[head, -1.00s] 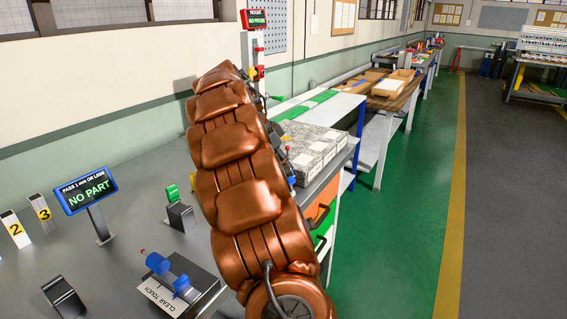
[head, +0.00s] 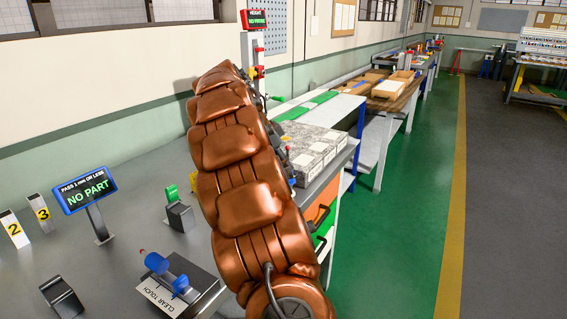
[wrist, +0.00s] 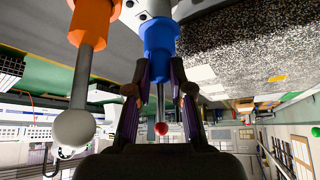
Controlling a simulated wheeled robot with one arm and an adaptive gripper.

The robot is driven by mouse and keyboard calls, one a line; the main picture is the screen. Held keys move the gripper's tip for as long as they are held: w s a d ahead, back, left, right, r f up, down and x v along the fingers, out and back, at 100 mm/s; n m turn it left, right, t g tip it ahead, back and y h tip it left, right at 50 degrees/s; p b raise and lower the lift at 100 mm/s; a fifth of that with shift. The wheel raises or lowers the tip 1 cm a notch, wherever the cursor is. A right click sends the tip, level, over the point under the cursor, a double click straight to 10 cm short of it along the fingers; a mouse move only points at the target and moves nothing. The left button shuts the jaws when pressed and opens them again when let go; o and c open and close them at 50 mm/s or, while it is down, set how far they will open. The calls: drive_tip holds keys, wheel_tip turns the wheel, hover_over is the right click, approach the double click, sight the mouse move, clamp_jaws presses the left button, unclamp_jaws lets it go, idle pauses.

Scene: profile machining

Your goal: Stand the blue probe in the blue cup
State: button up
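In the wrist view, which is upside down, the blue probe (wrist: 160,38) has a blue body, a thin grey stem and a red ball at its end near the palm. My gripper (wrist: 162,68) has its two dark purple fingers on either side of the blue body, appearing to press on it. I cannot make out a separate blue cup there, nor whether the probe is seated. In the head view my arm hides the gripper and probe.
An orange probe (wrist: 93,22) with a large grey ball stands close beside my fingers. In the head view, a blue red-tipped device (head: 165,268) lies behind a CLEAR TOUCH label. A NO PART screen (head: 86,189) and granite blocks (head: 312,148) flank my arm.

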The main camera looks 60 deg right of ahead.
drive_tip(key=o, duration=0.5)
drive_tip(key=shift+v, duration=5.95)
